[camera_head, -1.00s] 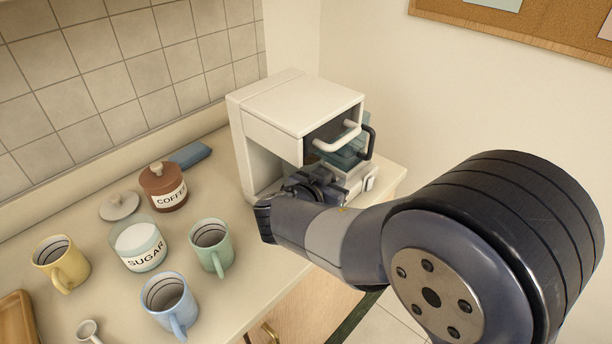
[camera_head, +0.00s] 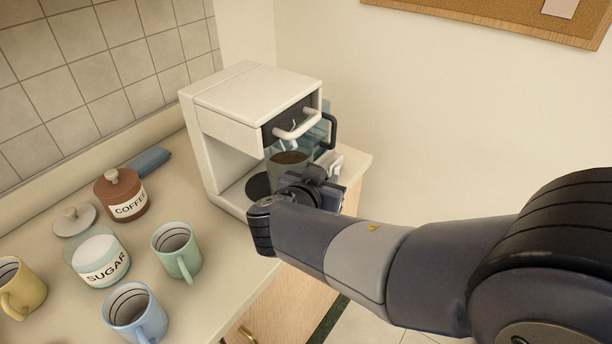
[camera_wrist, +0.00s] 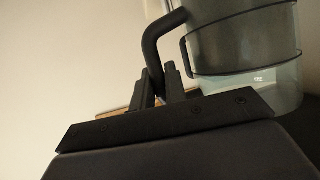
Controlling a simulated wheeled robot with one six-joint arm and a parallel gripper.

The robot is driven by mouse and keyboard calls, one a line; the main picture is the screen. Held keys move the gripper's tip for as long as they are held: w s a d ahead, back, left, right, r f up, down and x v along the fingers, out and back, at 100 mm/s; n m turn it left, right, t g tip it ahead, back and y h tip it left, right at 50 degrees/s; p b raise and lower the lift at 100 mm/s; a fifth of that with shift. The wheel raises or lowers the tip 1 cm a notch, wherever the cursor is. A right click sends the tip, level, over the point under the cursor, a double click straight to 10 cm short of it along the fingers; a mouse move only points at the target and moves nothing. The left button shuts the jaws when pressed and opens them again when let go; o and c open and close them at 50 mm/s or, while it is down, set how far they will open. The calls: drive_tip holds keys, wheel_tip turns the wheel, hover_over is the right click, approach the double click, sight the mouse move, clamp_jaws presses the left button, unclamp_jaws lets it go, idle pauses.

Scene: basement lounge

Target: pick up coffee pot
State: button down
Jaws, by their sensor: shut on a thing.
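In the wrist view, my gripper (camera_wrist: 172,82) is shut on the pot's black bent handle (camera_wrist: 155,45). The glass body with its black band (camera_wrist: 245,45) stands upright to the right. I cannot tell how far the pot's bottom is above the base.
The sugar jar (camera_head: 98,258), coffee jar (camera_head: 121,196), green mug (camera_head: 177,250) and blue mug (camera_head: 135,312) stand left on the counter. A wall rises behind; open floor lies right.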

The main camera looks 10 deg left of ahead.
drive_tip(key=s+d+b, duration=0.2)
drive_tip(key=s+d, duration=0.2)
drive_tip(key=d, duration=0.6)
drive_tip(key=shift+s+d, duration=0.2)
drive_tip(key=shift+d, duration=0.1)
drive_tip(key=c, duration=2)
unclamp_jaws()
clamp_jaws()
drive_tip(key=shift+b, duration=0.3)
